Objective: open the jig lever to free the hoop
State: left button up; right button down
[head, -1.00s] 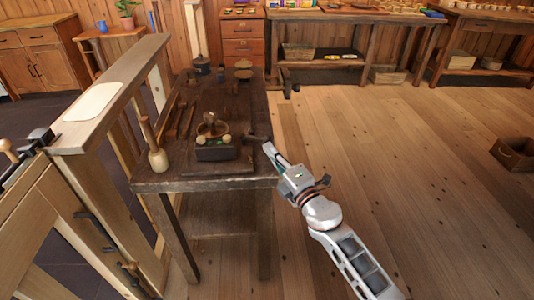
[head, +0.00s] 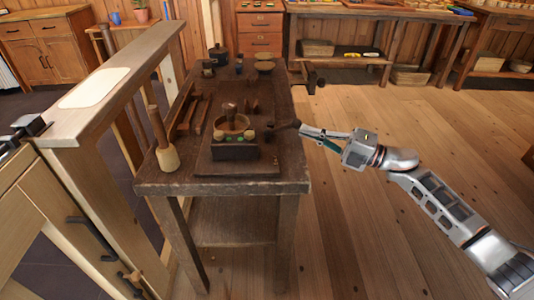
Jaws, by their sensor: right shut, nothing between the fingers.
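The jig is a small dark block (head: 236,153) on a board on the dark wooden table. A round brown hoop (head: 232,133) sits on top of it, around an upright wooden post (head: 230,109). A dark bar (head: 284,128), which looks like the jig lever, sticks out to the right of the jig. My right gripper (head: 303,131) is shut and empty, with its fingertips at or very near the outer end of this bar. Whether they touch cannot be told. My left gripper is not in view.
A wooden mallet (head: 164,145) stands at the table's left edge. Long dark tools (head: 190,110) lie behind it, and dark pots (head: 218,55) stand at the far end. A wooden railing (head: 105,90) runs along the left. The floor on the right is open.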

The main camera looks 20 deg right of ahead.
pick_arm(q)
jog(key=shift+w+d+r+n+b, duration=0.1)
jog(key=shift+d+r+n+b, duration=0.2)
jog(key=shift+b, duration=0.15)
pick_arm(e)
jog(key=shift+w+d, duration=0.15)
jog(key=shift+w, duration=0.45)
jog(key=shift+w+d, duration=0.15)
jog(key=shift+w, duration=0.4)
jog(key=shift+r, duration=0.1)
